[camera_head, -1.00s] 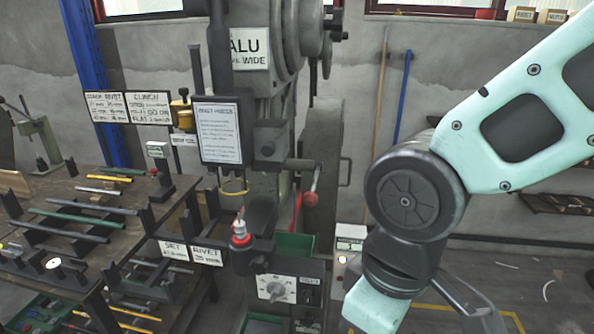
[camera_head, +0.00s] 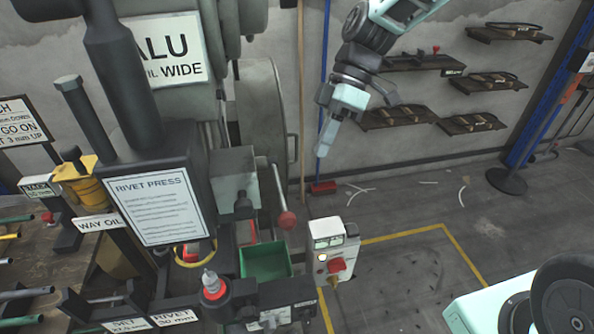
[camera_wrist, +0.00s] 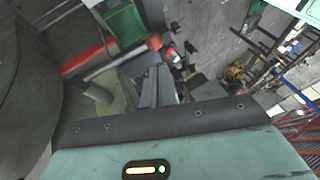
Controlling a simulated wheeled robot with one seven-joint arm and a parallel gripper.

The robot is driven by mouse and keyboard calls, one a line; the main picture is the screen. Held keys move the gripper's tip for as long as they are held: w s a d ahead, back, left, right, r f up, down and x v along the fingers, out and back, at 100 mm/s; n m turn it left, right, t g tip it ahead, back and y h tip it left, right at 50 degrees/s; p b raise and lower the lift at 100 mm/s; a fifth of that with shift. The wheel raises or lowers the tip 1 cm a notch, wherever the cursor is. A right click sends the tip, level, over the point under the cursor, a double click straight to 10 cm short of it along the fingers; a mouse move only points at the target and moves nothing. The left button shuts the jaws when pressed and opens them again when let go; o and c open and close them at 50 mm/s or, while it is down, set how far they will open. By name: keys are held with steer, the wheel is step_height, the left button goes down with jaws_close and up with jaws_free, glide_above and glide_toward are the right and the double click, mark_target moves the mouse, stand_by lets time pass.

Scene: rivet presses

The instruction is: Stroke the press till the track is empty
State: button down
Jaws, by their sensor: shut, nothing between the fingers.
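The rivet press (camera_head: 210,130) fills the left of the head view, with an "ALU" sign and a "RIVET PRESS" sheet on it. Its lever ends in a red ball knob (camera_head: 287,220); the knob also shows in the wrist view (camera_wrist: 155,42). A silver piece in a red ring (camera_head: 213,287) stands at the front of the press. I cannot make out the track or whether it holds rivets. My gripper (camera_head: 322,150) is shut and empty, pointing down, above and right of the knob in the head view. In the wrist view the fingers (camera_wrist: 158,82) appear just below the knob.
A green bin (camera_head: 265,262) sits low on the press. A control box (camera_head: 331,250) with a red button stands right of it. A bench with rods is at the left edge. Wall shelves (camera_head: 400,117) hang behind my arm. The yellow-marked floor (camera_head: 400,275) is open.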

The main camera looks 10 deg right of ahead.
steer(key=shift+w+d+r, duration=0.1)
steer(key=shift+w+d, duration=0.15)
steer(key=shift+w, duration=0.2)
steer(key=shift+w+d+r, duration=0.1)
steer(key=shift+w+d, duration=0.1)
steer(key=shift+w, duration=0.25)
steer(key=shift+f, duration=0.1)
steer(key=p+x, duration=0.4)
steer(key=x, duration=1)
steer(key=shift+a, duration=0.25)
